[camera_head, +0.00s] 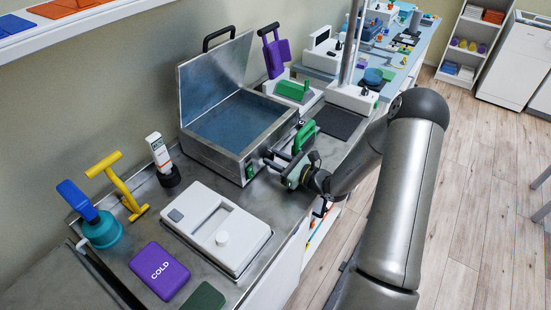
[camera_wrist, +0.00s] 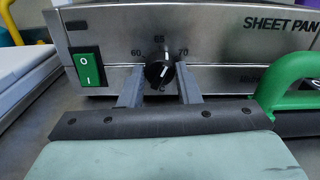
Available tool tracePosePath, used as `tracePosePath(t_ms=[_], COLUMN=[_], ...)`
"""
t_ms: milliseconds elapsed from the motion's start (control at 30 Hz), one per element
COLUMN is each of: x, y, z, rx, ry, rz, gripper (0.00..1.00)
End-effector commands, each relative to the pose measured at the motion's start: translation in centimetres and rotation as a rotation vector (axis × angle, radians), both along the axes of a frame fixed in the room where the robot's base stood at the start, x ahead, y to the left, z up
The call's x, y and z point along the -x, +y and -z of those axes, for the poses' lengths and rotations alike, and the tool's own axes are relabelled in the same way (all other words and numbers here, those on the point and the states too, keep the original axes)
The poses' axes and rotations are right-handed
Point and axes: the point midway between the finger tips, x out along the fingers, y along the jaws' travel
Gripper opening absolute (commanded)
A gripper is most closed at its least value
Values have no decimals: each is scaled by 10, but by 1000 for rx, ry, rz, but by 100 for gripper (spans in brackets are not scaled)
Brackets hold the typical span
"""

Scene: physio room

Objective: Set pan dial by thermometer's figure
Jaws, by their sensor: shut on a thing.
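The pan is an open steel box (camera_head: 187,141) with its lid raised and bluish contents inside. In the wrist view its front panel (camera_wrist: 215,50) carries a black dial (camera_wrist: 158,72) marked 60, 65 and 70. My gripper (camera_wrist: 160,84) is at the panel with a finger on either side of the dial, shut on it. A pale mark shows on the dial, but its exact setting is unclear. In the head view my gripper (camera_head: 277,172) is at the pan's front face. A white and orange handheld device (camera_head: 157,149), likely the thermometer, stands in a black holder; its figure is too small to read.
A green rocker switch (camera_wrist: 86,67) is left of the dial. A green handle (camera_wrist: 287,80) stands close on the right, also in the head view (camera_head: 304,135). A white lidded unit (camera_head: 190,212), a purple COLD pack (camera_head: 159,270) and a yellow tool (camera_head: 123,187) occupy the near counter.

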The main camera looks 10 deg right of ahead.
Motion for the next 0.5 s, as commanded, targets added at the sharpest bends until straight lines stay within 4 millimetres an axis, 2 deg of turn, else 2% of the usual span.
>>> tracePosePath(t_ms=[500], x=[1], y=[-1], z=[0], rx=[-325], ry=[298], rz=[2], gripper=[7])
